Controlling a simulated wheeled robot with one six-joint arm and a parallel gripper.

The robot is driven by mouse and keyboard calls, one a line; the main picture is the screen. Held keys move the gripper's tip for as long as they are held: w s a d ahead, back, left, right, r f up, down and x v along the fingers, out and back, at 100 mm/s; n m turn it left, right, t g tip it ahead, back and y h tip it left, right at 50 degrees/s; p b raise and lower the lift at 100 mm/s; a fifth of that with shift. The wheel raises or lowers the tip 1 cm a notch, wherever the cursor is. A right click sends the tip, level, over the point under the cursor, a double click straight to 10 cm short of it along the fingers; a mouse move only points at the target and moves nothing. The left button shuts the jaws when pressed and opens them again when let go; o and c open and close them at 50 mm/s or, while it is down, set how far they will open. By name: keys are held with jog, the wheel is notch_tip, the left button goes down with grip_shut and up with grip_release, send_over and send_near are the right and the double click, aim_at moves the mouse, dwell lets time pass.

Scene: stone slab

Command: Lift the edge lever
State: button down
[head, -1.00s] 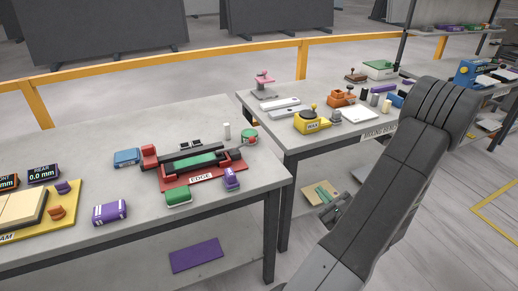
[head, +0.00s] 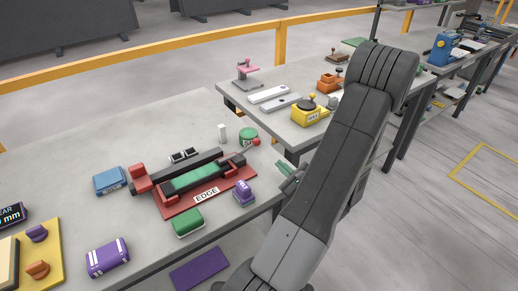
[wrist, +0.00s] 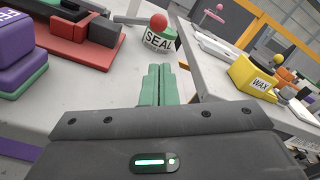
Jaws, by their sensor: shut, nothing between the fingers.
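The red EDGE fixture (head: 205,187) sits on the grey bench, with a green strip (head: 192,177) along its middle. Its lever ends in a red ball knob (head: 256,142) at the right end, and the rod lies low beside the green SEAL tin (head: 247,136). In the wrist view the red knob (wrist: 159,22) shows just in front of the SEAL tin (wrist: 158,41). My gripper (wrist: 160,70) has green fingers closed together with nothing between them, pointing toward the tin and knob but apart from them. In the head view my gripper (head: 284,168) is at the bench's right edge, partly hidden by my arm.
A purple block (head: 243,192) and a green block (head: 188,222) stand in front of the fixture; a blue box (head: 110,180) is at its left. A white cylinder (head: 222,132) stands behind. A second bench with a yellow WAX pot (head: 310,112) lies right, across a gap.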

aim_at(249, 147)
jog(key=p+x, duration=0.2)
jog(key=x, duration=0.8)
jog(key=shift+p, duration=0.35)
jog(key=shift+r+n+b, duration=0.4)
jog(key=shift+n+b, duration=0.4)
jog(key=shift+b, duration=0.75)
jog(key=n+b, duration=0.1)
jog(key=b, duration=0.1)
jog(key=r+n+b, duration=0.1)
jog(key=b, duration=0.2)
jog(key=shift+s+a, duration=0.15)
jog(key=shift+a, duration=0.05)
jog(key=n+b, duration=0.1)
jog(key=b, duration=0.1)
jog(key=r+n+b, duration=0.1)
jog(key=b, duration=0.1)
jog(key=r+n+b, duration=0.1)
jog(key=b, duration=0.1)
jog(key=shift+s+a+r+t, duration=0.1)
jog(key=shift+s+a+t, duration=0.2)
jog(key=shift+a+t, duration=0.1)
jog(key=s+a+r+n+b, duration=0.2)
jog(key=n+b, duration=0.6)
jog(key=b, duration=0.8)
jog(key=shift+s+a+r+n, duration=0.3)
jog(key=shift+s+a+r, duration=0.1)
jog(key=shift+a+r, duration=0.5)
